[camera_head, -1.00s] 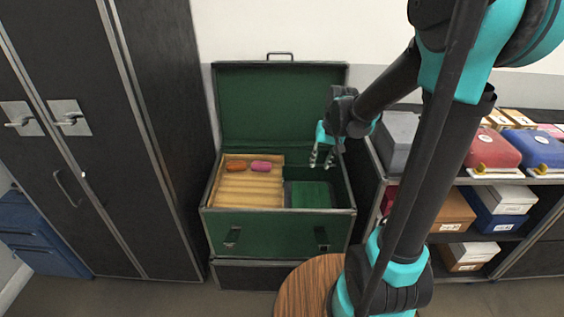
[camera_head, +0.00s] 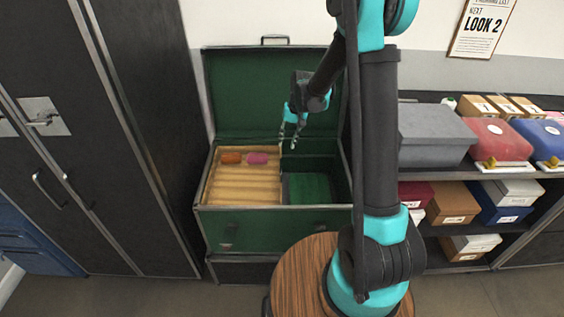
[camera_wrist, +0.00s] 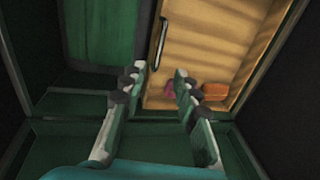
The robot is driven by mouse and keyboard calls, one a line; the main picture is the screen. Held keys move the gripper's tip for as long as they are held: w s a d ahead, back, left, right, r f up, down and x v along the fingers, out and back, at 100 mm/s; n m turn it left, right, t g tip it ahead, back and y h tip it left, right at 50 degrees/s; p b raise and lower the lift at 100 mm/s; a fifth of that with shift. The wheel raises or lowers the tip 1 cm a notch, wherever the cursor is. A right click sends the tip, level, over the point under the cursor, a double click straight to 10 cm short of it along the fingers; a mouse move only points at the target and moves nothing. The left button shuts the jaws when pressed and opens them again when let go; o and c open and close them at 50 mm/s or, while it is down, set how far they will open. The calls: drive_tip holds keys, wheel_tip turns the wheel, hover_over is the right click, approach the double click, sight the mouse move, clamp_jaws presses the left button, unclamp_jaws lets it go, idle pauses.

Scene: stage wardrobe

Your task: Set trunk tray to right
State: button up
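A green trunk (camera_head: 265,219) stands open with its lid up against the wall. The tan wooden trunk tray (camera_head: 242,186) sits in the left part of the trunk, with a ribbed floor. An orange roll (camera_head: 231,157) and a pink roll (camera_head: 257,158) lie at its back. The right part of the trunk shows a green floor (camera_head: 309,188). My gripper (camera_head: 290,141) is above the back of the trunk, by the tray's right side. In the wrist view its two fingers (camera_wrist: 155,92) are apart and empty, and the tray's side wall with a dark handle (camera_wrist: 160,44) lies just beyond them.
A dark wardrobe (camera_head: 110,130) stands close on the left. A shelf on the right holds a grey box (camera_head: 433,135), red and blue boxes and several cartons. A round wooden table top (camera_head: 298,278) is in front of the trunk.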

sight(281, 165)
drive_tip(key=f, duration=0.3)
drive_tip(key=a+f, duration=0.1)
drive_tip(key=f, duration=0.3)
drive_tip(key=a+f, duration=0.1)
drive_tip(key=f, duration=0.3)
drive_tip(key=shift+a, duration=0.1)
drive_tip(key=shift+c, duration=0.5)
clamp_jaws()
